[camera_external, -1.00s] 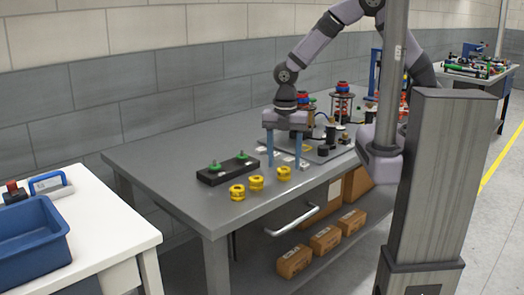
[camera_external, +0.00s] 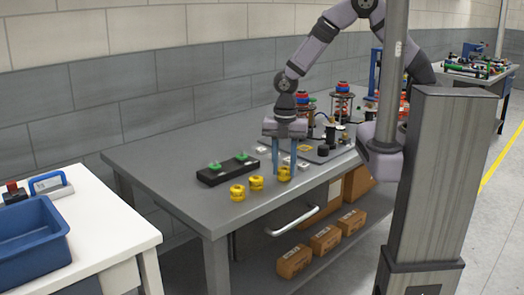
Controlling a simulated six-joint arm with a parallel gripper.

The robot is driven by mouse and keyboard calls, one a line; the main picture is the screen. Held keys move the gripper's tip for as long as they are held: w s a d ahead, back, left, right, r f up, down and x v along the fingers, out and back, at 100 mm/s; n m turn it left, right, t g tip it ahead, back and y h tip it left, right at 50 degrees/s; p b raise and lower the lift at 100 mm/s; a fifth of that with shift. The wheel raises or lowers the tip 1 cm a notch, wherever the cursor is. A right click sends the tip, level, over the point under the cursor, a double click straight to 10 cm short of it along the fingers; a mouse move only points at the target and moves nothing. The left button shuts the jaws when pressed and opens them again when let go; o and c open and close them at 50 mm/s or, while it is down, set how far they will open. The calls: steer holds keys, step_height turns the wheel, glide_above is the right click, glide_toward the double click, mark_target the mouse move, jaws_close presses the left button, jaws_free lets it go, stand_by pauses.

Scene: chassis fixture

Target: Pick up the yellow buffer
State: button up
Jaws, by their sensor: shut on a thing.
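Three yellow buffers stand in a row near the front edge of the grey table. The left buffer (camera_external: 237,192) and the middle buffer (camera_external: 257,183) stand free. My gripper (camera_external: 284,172) points down at the right buffer (camera_external: 284,175), with one blue finger on each side of it. The fingers are shut on this buffer, which appears to be still at table height. Any gap beneath it is too small to tell.
A black block with two green-topped parts (camera_external: 228,168) lies left of my gripper. A grey plate with several parts (camera_external: 318,150) lies behind and to the right. The grey table's (camera_external: 165,165) left side is clear. A blue bin (camera_external: 35,265) stands on a white table.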

steer(key=shift+r, duration=0.15)
step_height(320, 180, up, 10)
steer(key=b, duration=0.2)
steer(key=shift+s+a+r+n+p, duration=0.2)
steer(key=shift+a+n+p, duration=0.8)
steer(key=shift+a+p, duration=1.85)
steer(key=shift+w+a+r+n+p, duration=0.2)
steer(key=shift+a+n+p, duration=1.1)
steer(key=shift+a, duration=2.8)
steer(key=shift+s+a+r+n+p, duration=0.3)
steer(key=shift+a+n+p, duration=0.4)
steer(key=shift+a+p, duration=2.3)
steer(key=shift+a+f+b, duration=0.15)
steer(key=shift+a+b, duration=0.3)
steer(key=shift+b, duration=0.05)
steer(key=shift+f+b, duration=1)
steer(key=shift+f, duration=0.8)
steer(key=shift+f+b, duration=0.1)
steer(key=shift+b, duration=0.2)
